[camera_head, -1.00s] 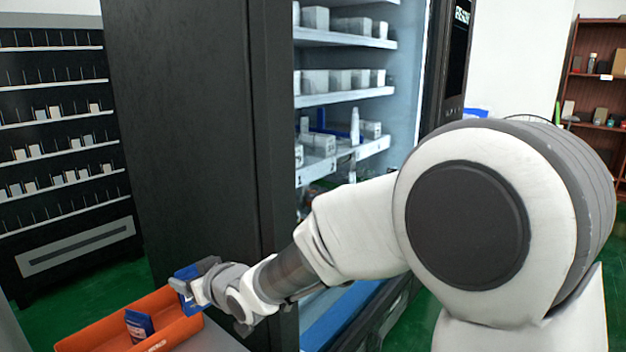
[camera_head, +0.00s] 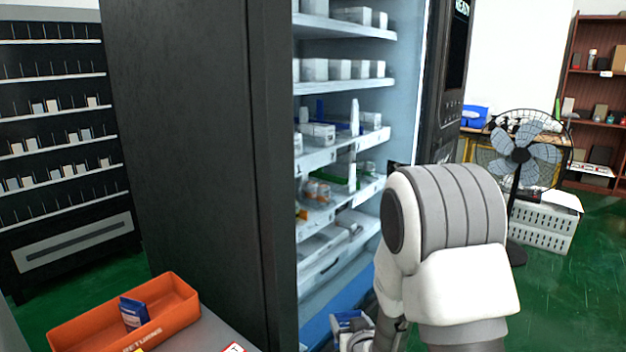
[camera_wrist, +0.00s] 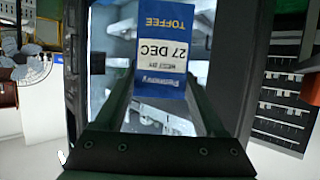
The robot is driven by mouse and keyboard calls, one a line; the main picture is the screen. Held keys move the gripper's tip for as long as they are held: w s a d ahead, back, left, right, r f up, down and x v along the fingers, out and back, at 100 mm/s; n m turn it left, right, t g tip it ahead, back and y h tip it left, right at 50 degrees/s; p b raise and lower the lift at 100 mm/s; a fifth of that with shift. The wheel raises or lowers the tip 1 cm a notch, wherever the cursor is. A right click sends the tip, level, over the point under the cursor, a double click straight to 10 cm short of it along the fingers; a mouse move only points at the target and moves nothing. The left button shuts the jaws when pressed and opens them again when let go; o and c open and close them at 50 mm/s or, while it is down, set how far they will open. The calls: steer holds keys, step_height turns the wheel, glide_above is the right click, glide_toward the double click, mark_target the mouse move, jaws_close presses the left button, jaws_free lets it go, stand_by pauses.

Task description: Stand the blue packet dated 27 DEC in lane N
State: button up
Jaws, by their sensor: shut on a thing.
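The blue packet (camera_wrist: 162,45) reading TOFFEE and 27 DEC is held between the fingers of my gripper (camera_wrist: 160,92). Its print is upside down in the wrist view. In the head view the blue packet (camera_head: 348,320) shows low at the bottom edge, in front of the open vending machine (camera_head: 345,255). My gripper in that view is mostly cut off and partly hidden by my arm. The machine's shelves hold white boxes, orange-capped items and bottles. I cannot read which lane is N.
An orange RETURNS bin (camera_head: 60,337) stands at lower left with another blue packet (camera_head: 134,313) in it. The machine's dark side panel (camera_head: 190,150) is beside it. A fan (camera_head: 520,155) and a white crate (camera_head: 540,228) stand at right on green floor.

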steer(key=s+d+f+m+h, duration=0.1)
steer(key=s+d+f+h, duration=0.15)
steer(key=d, duration=0.35)
step_height(320, 180, up, 13)
steer(key=p, duration=1.2)
steer(key=shift+w+y, duration=0.45)
steer(key=shift+s+a, duration=0.1)
steer(key=shift+s, duration=0.05)
